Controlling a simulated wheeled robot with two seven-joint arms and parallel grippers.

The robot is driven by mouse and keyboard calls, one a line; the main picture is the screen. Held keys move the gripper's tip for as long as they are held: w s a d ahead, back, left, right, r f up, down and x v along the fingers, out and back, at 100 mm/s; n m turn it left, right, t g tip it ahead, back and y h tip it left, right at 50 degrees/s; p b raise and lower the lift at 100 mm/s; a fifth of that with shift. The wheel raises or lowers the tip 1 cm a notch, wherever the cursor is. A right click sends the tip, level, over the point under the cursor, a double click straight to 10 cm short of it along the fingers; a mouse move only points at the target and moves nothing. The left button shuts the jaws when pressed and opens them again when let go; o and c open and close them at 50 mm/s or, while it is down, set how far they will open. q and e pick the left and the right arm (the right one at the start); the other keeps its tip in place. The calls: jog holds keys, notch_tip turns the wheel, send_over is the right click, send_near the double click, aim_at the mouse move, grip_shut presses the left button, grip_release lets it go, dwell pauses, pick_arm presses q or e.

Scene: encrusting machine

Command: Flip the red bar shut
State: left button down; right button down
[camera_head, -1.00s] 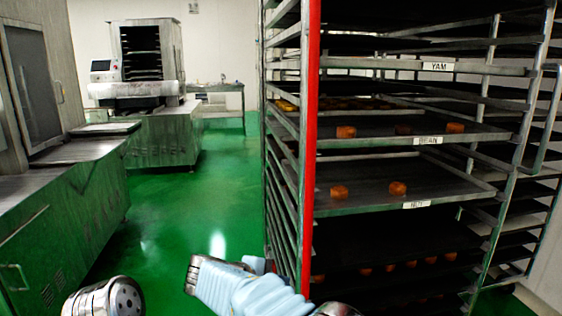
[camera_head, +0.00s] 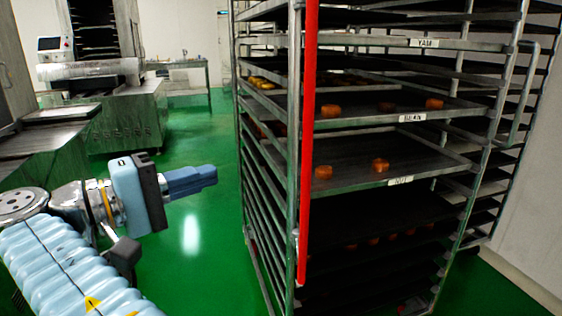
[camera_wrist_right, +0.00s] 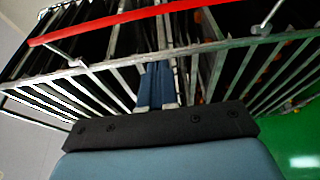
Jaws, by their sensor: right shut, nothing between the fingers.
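The red bar (camera_head: 308,150) runs nearly upright along the near left post of the tall metal tray rack (camera_head: 294,90). Its lower end shows near the rack's lower part; its top is cut off by the frame. My right gripper (camera_head: 212,175) is left of the bar and apart from it, its blue fingers shut, empty and pointing right toward the rack. In the right wrist view the shut fingers (camera_wrist_right: 156,85) point at the rack, and the red bar (camera_wrist_right: 130,22) crosses beyond them. My left gripper is not in view.
The rack holds trays labelled YAM, BEAN and NUT, some with orange-brown pastries (camera_head: 380,165). Steel machines (camera_head: 125,115) stand at the left and back. Open green floor (camera_head: 200,240) lies between my right gripper and the rack.

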aim_at(304, 146)
jog(key=s+d+b+x, duration=0.1)
jog(key=s+x, duration=0.1)
jog(key=x, duration=1)
jog(key=shift+d, duration=0.7)
jog(key=shift+w, duration=0.1)
